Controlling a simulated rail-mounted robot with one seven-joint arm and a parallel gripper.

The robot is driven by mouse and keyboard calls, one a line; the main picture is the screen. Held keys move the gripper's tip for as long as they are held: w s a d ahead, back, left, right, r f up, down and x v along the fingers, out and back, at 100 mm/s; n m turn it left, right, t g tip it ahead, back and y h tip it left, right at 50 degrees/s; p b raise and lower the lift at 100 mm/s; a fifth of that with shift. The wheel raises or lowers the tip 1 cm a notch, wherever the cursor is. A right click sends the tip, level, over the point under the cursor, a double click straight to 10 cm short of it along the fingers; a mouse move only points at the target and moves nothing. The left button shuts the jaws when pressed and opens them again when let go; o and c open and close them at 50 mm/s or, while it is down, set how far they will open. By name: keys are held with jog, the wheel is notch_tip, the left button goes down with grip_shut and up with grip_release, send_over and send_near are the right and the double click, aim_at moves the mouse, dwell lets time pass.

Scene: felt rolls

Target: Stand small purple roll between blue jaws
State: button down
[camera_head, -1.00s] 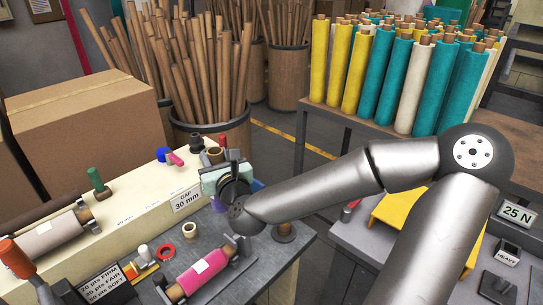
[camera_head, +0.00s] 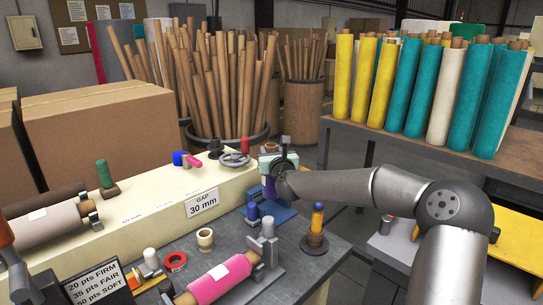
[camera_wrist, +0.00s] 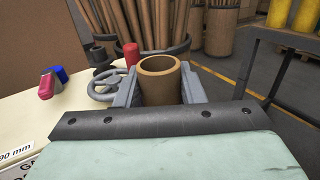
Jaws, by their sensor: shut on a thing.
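The small purple roll (camera_head: 269,188) hangs upright from my gripper (camera_head: 275,165) in the head view, partly hidden by my wrist. In the wrist view my gripper (camera_wrist: 160,88) is shut around the roll's brown tubular top (camera_wrist: 160,72), one grey finger on each side. The blue jaws (camera_head: 252,211) stand on a blue base (camera_head: 282,213) on the dark bench, below and close to the roll. I cannot tell whether the roll's lower end is between the jaws or above them.
A cream beam (camera_head: 150,205) with a "GAP 30 mm" label runs along the left. A pink roll (camera_head: 220,280) lies in a grey holder in front. A handwheel (camera_head: 235,158) is behind.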

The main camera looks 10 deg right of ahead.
jog(key=shift+s+b, duration=0.1)
jog(key=shift+b, duration=0.5)
notch_tip(320, 180, down, 6)
jog(key=b, duration=0.7)
jog(key=shift+f+b, duration=0.45)
jog(key=shift+b, duration=0.05)
jog(key=c, duration=0.9)
grip_release()
jog(key=shift+o, duration=0.2)
jog(key=shift+s, duration=0.15)
jog(key=s, duration=0.7)
jog(key=shift+s+d+b, duration=0.15)
jog(key=shift+d+b, duration=0.05)
jog(key=shift+b, duration=0.1)
